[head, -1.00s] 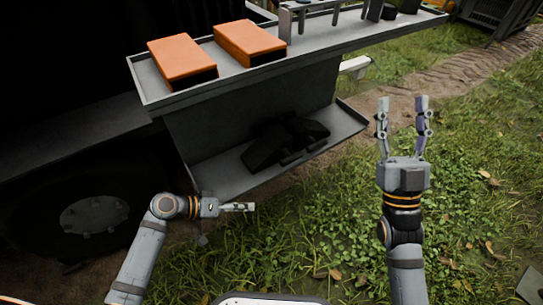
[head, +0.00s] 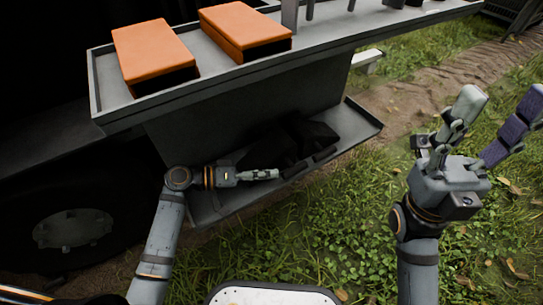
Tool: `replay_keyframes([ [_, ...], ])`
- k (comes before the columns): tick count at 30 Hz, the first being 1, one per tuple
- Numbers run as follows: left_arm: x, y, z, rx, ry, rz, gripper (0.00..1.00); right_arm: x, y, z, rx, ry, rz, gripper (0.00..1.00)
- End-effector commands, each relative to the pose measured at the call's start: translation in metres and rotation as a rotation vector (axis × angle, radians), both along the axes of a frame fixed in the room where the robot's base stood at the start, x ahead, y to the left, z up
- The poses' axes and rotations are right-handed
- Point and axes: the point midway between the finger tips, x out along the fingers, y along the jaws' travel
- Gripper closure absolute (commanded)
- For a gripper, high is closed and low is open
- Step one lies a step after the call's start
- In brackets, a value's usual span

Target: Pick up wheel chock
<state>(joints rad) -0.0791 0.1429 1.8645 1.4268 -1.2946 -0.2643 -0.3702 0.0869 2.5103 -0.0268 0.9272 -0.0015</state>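Black wedge-like objects, which look like the wheel chock (head: 305,138), lie on the lower grey shelf (head: 218,211) under the tool tray. They are dark and overlap, so I cannot tell their exact outlines. My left gripper (head: 276,174) is at the shelf's front, in front of the left part of the black objects. Its fingers point right and look close together from this side; I cannot tell how far apart they are. My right gripper (head: 497,124) is raised at the right, over the grass. Its fingers are spread and empty.
Two orange boxes (head: 154,57) (head: 243,30) stand on the upper tray (head: 117,117), which overhangs the lower shelf. A dark wheel (head: 75,229) is at the left. Grass (head: 330,240) lies open in front of the shelf, with a dirt track (head: 430,92) beyond.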

Motion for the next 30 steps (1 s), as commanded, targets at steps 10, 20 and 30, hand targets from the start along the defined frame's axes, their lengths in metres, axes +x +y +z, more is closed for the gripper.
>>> replay_keyframes([
  [10, 0.012, -0.041, -0.014, -0.004, 0.000, 0.000, 0.65, 0.001, 0.001, -0.025, -0.001, 0.002, -0.014, 0.50],
  [20, 0.014, -0.048, -0.013, 0.002, 0.000, 0.001, 0.67, 0.001, 0.000, -0.024, 0.001, 0.000, -0.018, 0.50],
  [30, 0.014, -0.047, -0.013, 0.002, 0.000, 0.001, 1.00, 0.001, 0.000, -0.024, 0.001, 0.000, -0.017, 0.50],
])
